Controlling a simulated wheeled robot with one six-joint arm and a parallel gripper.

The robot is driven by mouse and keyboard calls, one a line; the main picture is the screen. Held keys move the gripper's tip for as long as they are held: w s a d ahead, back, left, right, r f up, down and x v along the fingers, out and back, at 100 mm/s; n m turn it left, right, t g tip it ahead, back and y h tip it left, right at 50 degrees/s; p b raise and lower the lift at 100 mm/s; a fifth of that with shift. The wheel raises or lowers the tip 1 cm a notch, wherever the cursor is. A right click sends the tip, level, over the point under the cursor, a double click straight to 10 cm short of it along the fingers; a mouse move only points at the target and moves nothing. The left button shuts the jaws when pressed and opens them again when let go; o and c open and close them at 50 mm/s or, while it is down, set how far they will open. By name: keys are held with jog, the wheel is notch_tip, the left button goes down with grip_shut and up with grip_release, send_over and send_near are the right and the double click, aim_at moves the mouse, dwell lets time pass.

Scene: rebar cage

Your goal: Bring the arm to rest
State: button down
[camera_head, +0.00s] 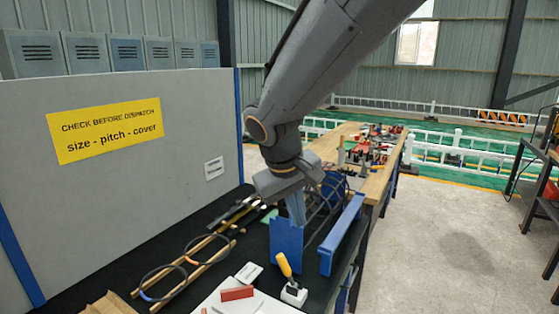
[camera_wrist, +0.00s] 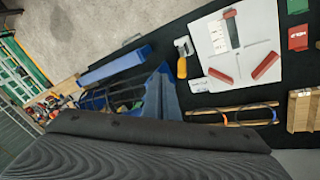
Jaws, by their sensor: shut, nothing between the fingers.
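My arm reaches down from the top of the head view, and my gripper (camera_head: 296,210) points down over the black-topped bench. Its fingers are together with nothing held. It is in front of a dark rebar cage (camera_head: 328,196), which it partly hides. Blue plates (camera_head: 286,248) and a blue rail (camera_head: 341,234) stand by the cage. I cannot tell whether the gripper touches any of these. In the wrist view the cage (camera_wrist: 95,101) and the blue rail (camera_wrist: 115,66) show at the left, beyond a dark part of my arm.
A yellow-handled tool (camera_head: 284,266) stands in a white holder. Rings (camera_head: 207,248) lie across wooden strips, left of the gripper. A grey panel (camera_head: 120,170) with a yellow sign closes the left side. Open floor (camera_head: 450,240) lies right.

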jog(key=s+d+f+m+g+y+b, duration=0.1)
jog(key=s+d+f+m+b, duration=0.1)
jog(key=s+d+f, duration=0.3)
jog(key=s+d+f+m+g+y+b, duration=0.1)
jog(key=s+d+f+m+b, duration=0.2)
jog(key=s+d+f, duration=0.3)
jog(key=d+f, duration=0.4)
jog(key=f, duration=0.3)
jog(key=shift+d+f, duration=0.15)
jog(key=shift+d, duration=0.05)
